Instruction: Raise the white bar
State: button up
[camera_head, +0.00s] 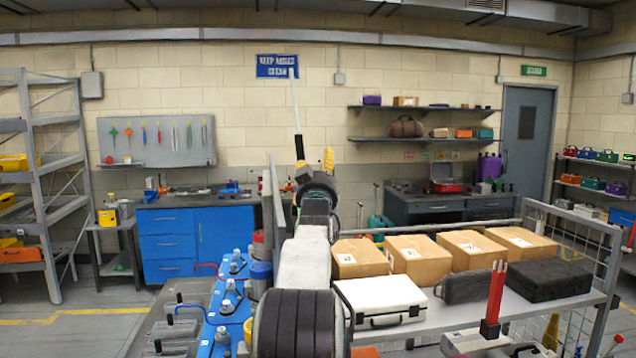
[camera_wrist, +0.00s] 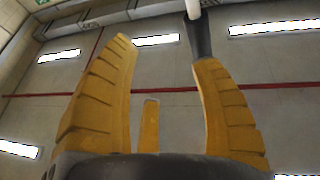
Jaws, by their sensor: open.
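The white bar (camera_head: 293,100) stands nearly upright in the head view, thin and white, with a black lower part. Its white end also shows at the top of the wrist view (camera_wrist: 193,8), above a dark sleeve. My gripper (camera_wrist: 163,50) is open, with its two yellow fingers apart and nothing between them. The dark sleeve meets the tip of the right finger in the wrist view; I cannot tell whether they touch. In the head view my gripper (camera_head: 314,160) points upward, and the bar's lower end is hidden behind it.
A shelf holds cardboard boxes (camera_head: 415,258), a white case (camera_head: 382,300) and black cases (camera_head: 540,280) to the right. A blue unit (camera_head: 222,318) with fittings stands at left. A blue workbench (camera_head: 180,242) is behind. The wrist view shows ceiling lights (camera_wrist: 272,28).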

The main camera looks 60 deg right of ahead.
jog(key=v, duration=0.6)
jog(key=shift+a, duration=0.3)
jog(key=shift+s+f, duration=0.1)
dwell(0.5)
jog(key=shift+s, duration=0.15)
